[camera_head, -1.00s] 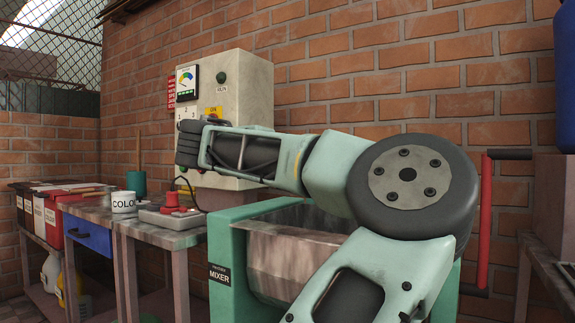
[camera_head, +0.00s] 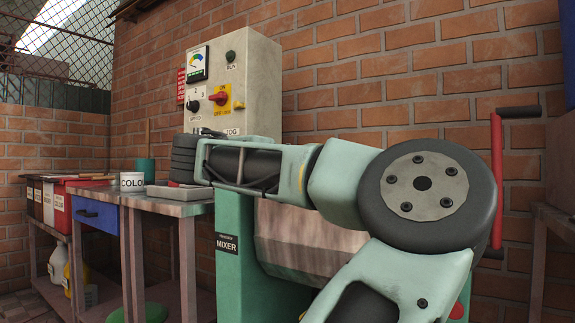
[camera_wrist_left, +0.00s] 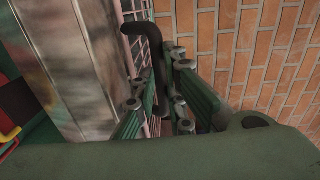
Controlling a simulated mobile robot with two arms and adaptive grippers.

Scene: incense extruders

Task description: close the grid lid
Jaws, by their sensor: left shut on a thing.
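The mixer (camera_head: 228,262) is a green body with a streaked metal trough (camera_head: 305,238), partly hidden behind my arm in the head view. In the left wrist view the grid lid (camera_wrist_left: 142,58) is a narrow strip of mesh, seen steeply from the side, beside a streaked metal surface. A dark bent bar handle (camera_wrist_left: 157,65) stands in front of the mesh. My left gripper (camera_wrist_left: 161,100) has its green fingers on both sides of this bar and is shut on it. The left gripper is not clearly visible in the head view. My right gripper is in neither view.
A control panel (camera_head: 237,90) stands behind the mixer against the brick wall. A table at left holds a mug (camera_head: 132,181) and a grey tray. Bins (camera_head: 58,207) stand farther left. The area behind my arm is hidden.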

